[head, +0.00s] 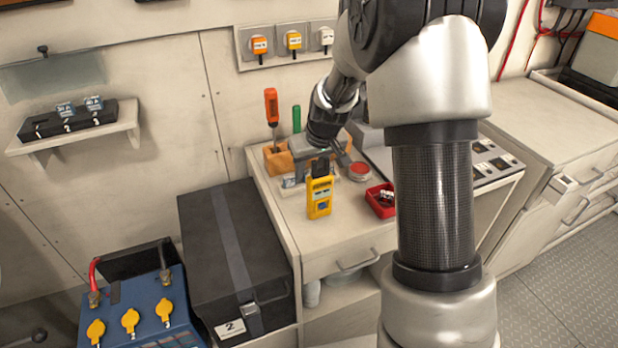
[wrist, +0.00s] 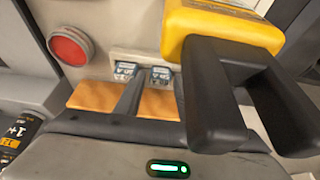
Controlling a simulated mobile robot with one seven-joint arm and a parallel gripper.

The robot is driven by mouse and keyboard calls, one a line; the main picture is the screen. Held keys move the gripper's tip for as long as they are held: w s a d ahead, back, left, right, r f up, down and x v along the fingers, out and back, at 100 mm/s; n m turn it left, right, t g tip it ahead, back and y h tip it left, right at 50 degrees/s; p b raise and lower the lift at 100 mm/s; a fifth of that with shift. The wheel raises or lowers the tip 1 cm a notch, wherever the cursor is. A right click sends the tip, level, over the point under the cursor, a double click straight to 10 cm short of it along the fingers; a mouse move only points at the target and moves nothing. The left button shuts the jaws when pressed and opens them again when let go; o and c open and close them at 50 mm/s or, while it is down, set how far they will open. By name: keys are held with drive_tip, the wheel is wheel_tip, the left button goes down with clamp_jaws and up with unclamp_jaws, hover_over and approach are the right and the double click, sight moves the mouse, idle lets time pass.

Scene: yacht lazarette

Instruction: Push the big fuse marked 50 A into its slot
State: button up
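My gripper (head: 316,164) is low over the back of the worktop, its fingers apart. In the wrist view its two dark fingers (wrist: 157,84) reach toward small pale blocks with blue labels, one block (wrist: 127,68) at the left and one block (wrist: 161,75) at the right. Their markings are too small to read, so I cannot tell which is the 50 A fuse. No hold on either shows. A black fuse holder (head: 45,127), numbered along its front, sits on the wall shelf at the left. Two blue-labelled fuses stand in it, one (head: 65,109) and another (head: 94,104); the end by number 1 looks empty.
A yellow clamp meter (head: 319,200) stands close to my gripper; its black jaws (wrist: 215,100) show beside the fingers. An orange tool block (head: 276,160), a red round button or lid (head: 360,171) and a red tray (head: 379,208) are near. A black case (head: 200,250) stands below the shelf.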

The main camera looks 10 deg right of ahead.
drive_tip(key=shift+c, duration=0.4)
drive_tip(key=c, duration=0.7)
drive_tip(key=shift+r, duration=0.1)
